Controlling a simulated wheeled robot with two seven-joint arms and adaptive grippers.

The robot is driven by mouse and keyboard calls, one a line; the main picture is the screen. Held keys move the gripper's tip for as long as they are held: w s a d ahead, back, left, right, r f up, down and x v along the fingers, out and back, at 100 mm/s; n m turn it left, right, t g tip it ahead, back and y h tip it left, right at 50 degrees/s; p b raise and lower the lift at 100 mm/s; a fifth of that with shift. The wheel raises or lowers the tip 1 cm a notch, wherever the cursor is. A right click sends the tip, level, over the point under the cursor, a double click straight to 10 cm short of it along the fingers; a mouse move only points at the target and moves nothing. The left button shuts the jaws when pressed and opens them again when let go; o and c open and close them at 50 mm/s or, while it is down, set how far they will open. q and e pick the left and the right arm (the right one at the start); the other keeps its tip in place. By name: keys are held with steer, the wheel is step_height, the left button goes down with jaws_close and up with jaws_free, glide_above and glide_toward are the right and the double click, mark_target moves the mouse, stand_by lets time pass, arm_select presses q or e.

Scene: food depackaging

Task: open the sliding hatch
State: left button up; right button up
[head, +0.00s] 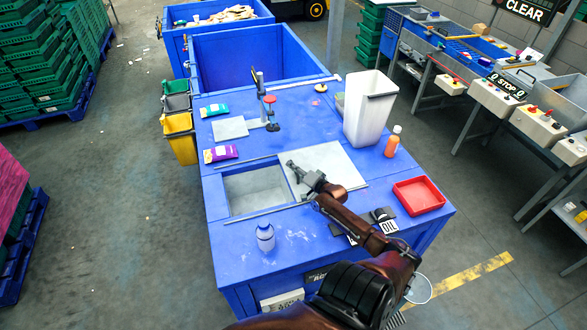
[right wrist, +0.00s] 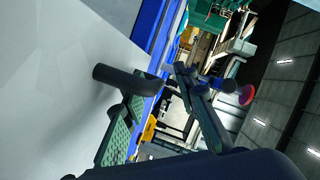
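The sliding hatch (head: 338,158) is a pale flat plate on the blue table (head: 235,262). To its left is a rectangular opening (head: 257,190) with a grey interior, uncovered. My right gripper (head: 297,170) is over the plate's left edge, beside the opening. In the right wrist view, a dark rounded bar that looks like the hatch handle (right wrist: 122,80) stands near the pale plate. My right gripper's fingers (right wrist: 165,115) are spread, with green pads. The bar is near the lower finger's tip; contact is unclear. My left gripper is not in view.
A white bin (head: 368,108), an orange bottle (head: 392,142) and a red tray (head: 419,195) stand to the right. Purple (head: 220,153) and teal packets (head: 214,110) and a red-topped stand (head: 270,112) are behind the opening.

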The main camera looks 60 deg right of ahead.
steer(key=shift+w+d+f, duration=0.2)
steer(key=shift+d+f, duration=0.1)
steer(key=shift+d, duration=0.1)
steer(key=shift+d+f, duration=0.1)
steer(key=shift+a+r, duration=0.25)
steer(key=shift+a, duration=0.05)
steer(key=shift+c, duration=0.5)
steer(key=shift+d+f, duration=0.15)
steer(key=c, duration=0.5)
jaws_close()
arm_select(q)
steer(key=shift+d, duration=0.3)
